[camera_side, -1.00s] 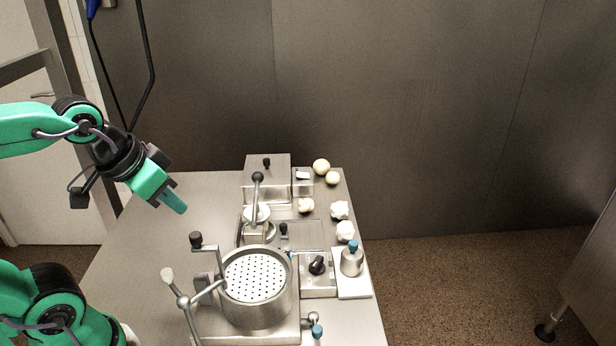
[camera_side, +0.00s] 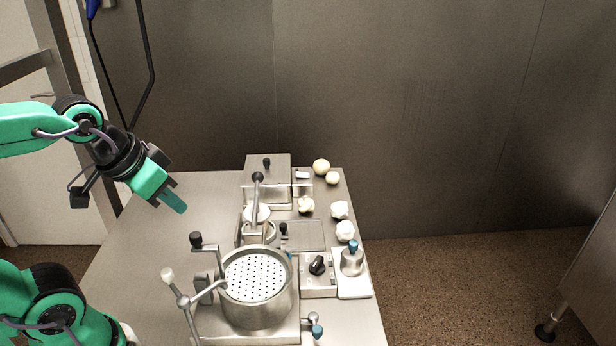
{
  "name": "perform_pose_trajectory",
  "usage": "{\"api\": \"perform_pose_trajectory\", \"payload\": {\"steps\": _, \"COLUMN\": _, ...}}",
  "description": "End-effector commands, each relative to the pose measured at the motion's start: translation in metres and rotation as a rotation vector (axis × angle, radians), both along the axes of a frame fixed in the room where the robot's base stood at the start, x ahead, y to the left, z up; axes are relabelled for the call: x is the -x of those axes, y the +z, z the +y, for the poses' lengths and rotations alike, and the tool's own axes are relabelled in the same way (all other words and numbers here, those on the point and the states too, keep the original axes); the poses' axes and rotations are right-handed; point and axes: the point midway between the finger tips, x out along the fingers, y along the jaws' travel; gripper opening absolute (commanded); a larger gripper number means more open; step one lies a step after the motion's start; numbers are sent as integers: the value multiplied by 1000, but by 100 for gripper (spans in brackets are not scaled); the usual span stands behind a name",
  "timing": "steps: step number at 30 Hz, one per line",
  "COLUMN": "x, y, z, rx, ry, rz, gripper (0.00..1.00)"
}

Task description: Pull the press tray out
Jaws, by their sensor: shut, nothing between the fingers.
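My gripper (camera_side: 172,200) is shut and empty. It hangs over the left part of the steel table, well to the left of the press and apart from everything. A press with a long black-knobbed lever (camera_side: 257,179) stands near the middle of the table. A flat metal tray-like piece (camera_side: 305,234) lies just right of the press base, with a black knob (camera_side: 283,228) at its left side. I cannot tell for certain that this is the press tray. The press and the pot in front partly hide that area.
A perforated round basket (camera_side: 258,276) in a pot stands at the front, with cranks on its left. A steel box (camera_side: 267,180) stands behind. Pale round items (camera_side: 321,167) and white lumps (camera_side: 340,210) line the right edge. The table's left part (camera_side: 150,260) is clear.

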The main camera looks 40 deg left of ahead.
Motion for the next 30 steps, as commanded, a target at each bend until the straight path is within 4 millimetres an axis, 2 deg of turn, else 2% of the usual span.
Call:
{"api": "perform_pose_trajectory", "payload": {"steps": 8, "x": 0, "y": 0, "z": 0, "rx": 0, "ry": 0, "rz": 0, "gripper": 0}}
{"api": "perform_pose_trajectory", "payload": {"steps": 15, "x": -3, "y": 1, "z": 0, "rx": -2, "ry": -4, "rz": 6, "gripper": 40}}
{"api": "perform_pose_trajectory", "payload": {"steps": 23, "x": -27, "y": 5, "z": 1, "rx": -16, "ry": -29, "rz": 54, "gripper": 40}}
{"api": "perform_pose_trajectory", "payload": {"steps": 30, "x": -66, "y": 6, "z": 2, "rx": -35, "ry": -70, "rz": 126, "gripper": 40}}
